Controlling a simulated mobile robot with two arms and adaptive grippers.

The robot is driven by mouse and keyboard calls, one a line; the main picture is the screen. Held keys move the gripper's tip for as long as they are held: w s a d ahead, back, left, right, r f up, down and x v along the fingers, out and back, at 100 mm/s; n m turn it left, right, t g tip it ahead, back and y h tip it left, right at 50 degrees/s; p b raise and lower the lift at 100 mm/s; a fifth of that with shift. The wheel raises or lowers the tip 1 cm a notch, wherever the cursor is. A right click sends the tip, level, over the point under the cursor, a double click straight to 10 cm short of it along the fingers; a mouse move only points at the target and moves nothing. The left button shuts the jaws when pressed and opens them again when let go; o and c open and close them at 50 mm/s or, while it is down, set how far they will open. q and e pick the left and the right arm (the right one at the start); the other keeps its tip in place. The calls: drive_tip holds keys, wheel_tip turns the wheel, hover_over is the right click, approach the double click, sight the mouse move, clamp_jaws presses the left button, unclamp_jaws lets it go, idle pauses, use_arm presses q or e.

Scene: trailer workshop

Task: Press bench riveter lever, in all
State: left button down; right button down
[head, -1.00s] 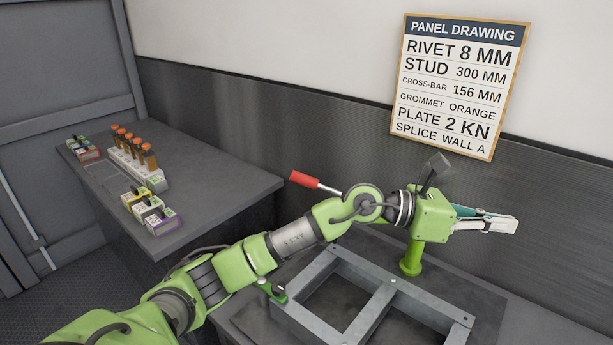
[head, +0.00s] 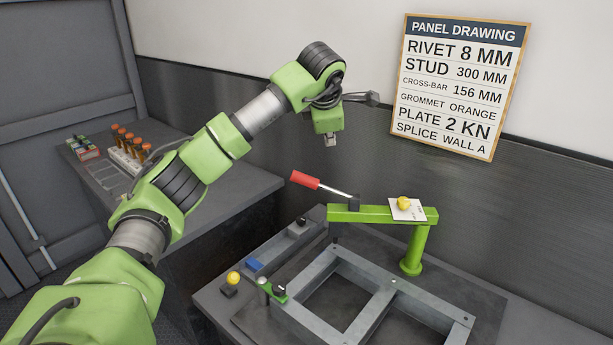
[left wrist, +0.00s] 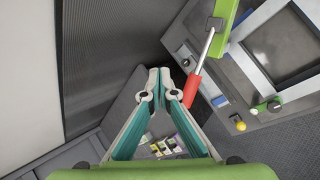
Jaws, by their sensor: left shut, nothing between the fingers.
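The bench riveter (head: 375,214) is a green beam on a green post at the back of the bench. Its lever (head: 305,180) has a red grip on a metal rod and slants up to the left from a dark pivot on the beam. My left gripper (head: 331,141) is shut and empty, pointing down above the lever, apart from it in the head view. In the left wrist view the shut fingertips (left wrist: 159,76) appear just left of the red grip (left wrist: 192,90); contact cannot be told. My right gripper is not in view.
A grey metal frame (head: 390,290) lies on the bench below the riveter. A white plate with a yellow knob (head: 404,203) sits on the beam. Another yellow knob (head: 233,278) is at the bench's left.

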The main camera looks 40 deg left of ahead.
use_arm(q)
drive_tip(key=shift+s+a+r, duration=0.2)
drive_tip(key=shift+a+r, duration=0.05)
drive_tip(key=shift+a, duration=0.3)
drive_tip(key=b, duration=0.7)
hover_over(302, 181)
drive_tip(key=w+d, duration=0.2)
wheel_tip(302, 181, down, 8)
drive_tip(key=shift+w+r, duration=0.1)
drive_tip(key=shift+r, duration=0.05)
drive_tip(key=shift+a+f, duration=0.2)
drive_tip(key=shift+f, duration=0.1)
drive_tip(key=shift+s+a+f+b, duration=0.1)
drive_tip(key=shift+s+f+b, duration=0.15)
drive_tip(key=shift+f+b, duration=0.1)
drive_tip(key=shift+s+a+f+b, duration=0.25)
drive_tip(key=shift+f+b, duration=0.3)
drive_tip(key=shift+f, duration=0.25)
drive_tip(key=shift+s+a+f+b, duration=0.1)
drive_tip(key=shift+a+f+b, duration=0.2)
drive_tip(key=shift+f+b, duration=0.4)
drive_tip(key=shift+s+a+f+b, duration=0.25)
drive_tip(key=shift+f+b, duration=0.15)
drive_tip(key=shift+f, duration=0.55)
idle(2.7)
